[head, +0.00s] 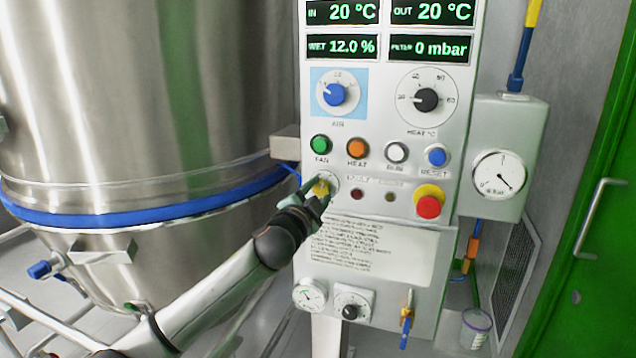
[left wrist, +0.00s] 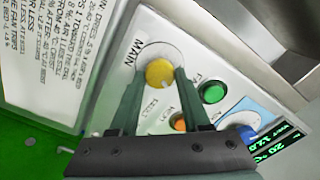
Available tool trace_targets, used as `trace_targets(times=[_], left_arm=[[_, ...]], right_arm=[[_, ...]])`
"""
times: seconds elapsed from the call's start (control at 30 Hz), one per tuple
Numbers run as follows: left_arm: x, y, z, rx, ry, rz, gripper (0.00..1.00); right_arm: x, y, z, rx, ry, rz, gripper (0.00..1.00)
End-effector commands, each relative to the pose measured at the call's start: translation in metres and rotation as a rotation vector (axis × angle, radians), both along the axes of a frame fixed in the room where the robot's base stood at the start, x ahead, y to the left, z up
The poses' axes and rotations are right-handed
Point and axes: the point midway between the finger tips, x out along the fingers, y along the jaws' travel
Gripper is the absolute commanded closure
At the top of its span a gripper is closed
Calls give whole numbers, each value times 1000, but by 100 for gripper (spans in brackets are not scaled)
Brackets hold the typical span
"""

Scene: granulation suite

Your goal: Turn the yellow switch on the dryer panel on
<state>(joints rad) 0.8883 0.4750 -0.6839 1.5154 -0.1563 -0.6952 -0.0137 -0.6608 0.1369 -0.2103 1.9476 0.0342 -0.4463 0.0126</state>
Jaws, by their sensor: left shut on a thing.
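The yellow switch (head: 321,187) sits at the left of the dryer panel (head: 375,240), below the green FAN button. In the left wrist view the yellow switch (left wrist: 160,73) is a round knob on a pale disc labelled MAIN. My left gripper (head: 318,190) is at the switch, its arm coming from the lower left. In the left wrist view its two dark fingers (left wrist: 160,84) are on either side of the knob, shut on it. The fingers partly cover the switch in the head view, and its turn position cannot be told. My right gripper is not in view.
Close by are the green FAN button (head: 319,144), orange HEAT button (head: 356,147) and a red emergency stop (head: 428,206) on yellow. A large steel vessel (head: 140,100) stands to the left. A gauge box (head: 502,160) and green door (head: 590,220) are at the right.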

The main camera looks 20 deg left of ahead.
Motion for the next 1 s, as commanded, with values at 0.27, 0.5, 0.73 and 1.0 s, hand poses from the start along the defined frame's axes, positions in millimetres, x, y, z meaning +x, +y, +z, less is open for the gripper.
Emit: trace_targets(times=[0.27,0.5,0.73,1.0], left_arm=[[0,1,-1,69,0,2,100],[0,0,-2,80,-1,1,100],[0,0,-2,79,-1,1,51],[0,0,-1,77,-2,1,23]], right_arm=[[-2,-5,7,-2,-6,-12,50],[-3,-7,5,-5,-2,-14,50],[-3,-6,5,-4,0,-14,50],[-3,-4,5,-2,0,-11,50]])
